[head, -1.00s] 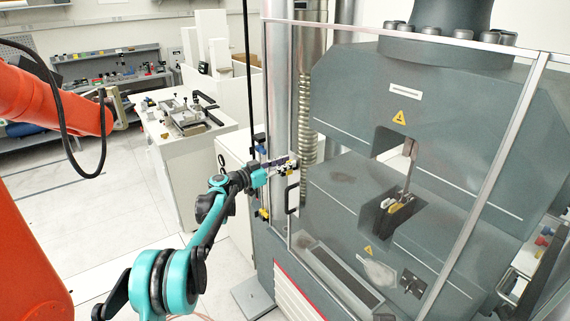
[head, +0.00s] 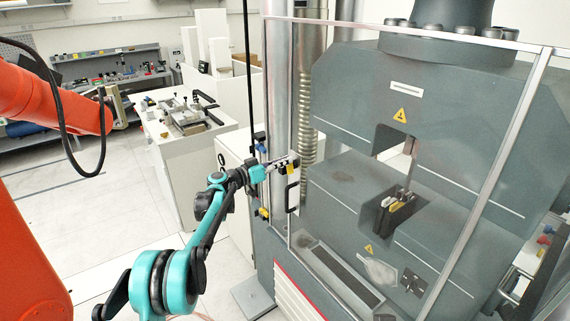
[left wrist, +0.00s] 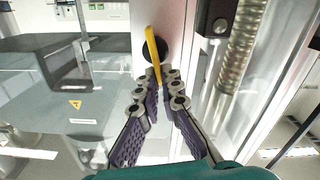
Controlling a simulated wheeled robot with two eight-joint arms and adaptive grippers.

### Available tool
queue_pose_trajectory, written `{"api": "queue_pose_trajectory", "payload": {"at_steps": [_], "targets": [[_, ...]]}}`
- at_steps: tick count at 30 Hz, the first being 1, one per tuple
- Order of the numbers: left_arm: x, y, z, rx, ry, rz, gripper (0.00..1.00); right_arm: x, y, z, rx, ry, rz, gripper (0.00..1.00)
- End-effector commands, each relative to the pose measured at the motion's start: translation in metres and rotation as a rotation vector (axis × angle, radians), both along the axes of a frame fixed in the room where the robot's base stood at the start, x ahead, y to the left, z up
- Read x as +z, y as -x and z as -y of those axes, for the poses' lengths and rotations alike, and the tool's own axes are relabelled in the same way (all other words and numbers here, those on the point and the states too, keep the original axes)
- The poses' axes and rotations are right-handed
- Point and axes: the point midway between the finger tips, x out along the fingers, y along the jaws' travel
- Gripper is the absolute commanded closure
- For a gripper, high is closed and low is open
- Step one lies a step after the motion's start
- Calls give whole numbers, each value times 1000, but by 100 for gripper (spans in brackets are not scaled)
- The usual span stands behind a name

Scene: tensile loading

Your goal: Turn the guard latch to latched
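The guard latch is a yellow lever on a dark round pivot; in the left wrist view the lever (left wrist: 154,58) stands nearly upright, slightly tilted. In the head view its yellow part (head: 291,169) shows at the left edge of the clear guard. My left gripper (head: 294,162) is at the latch; in the left wrist view its fingertips (left wrist: 160,84) lie on either side of the lever's lower end. A gap shows between the fingers, and I cannot tell whether either touches the lever. My right gripper is out of view.
The clear guard has a metal frame (head: 500,150) and a black handle (head: 291,197) below the latch. Behind it stands the grey testing machine (head: 350,85). Large orange structures (head: 40,100) fill the left side.

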Motion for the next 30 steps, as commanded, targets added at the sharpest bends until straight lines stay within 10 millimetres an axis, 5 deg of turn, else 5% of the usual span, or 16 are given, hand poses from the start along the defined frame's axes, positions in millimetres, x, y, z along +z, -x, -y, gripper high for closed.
{"api": "queue_pose_trajectory", "payload": {"at_steps": [30], "targets": [[-16,-16,-12,3,564,-774,100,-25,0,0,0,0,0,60]]}}
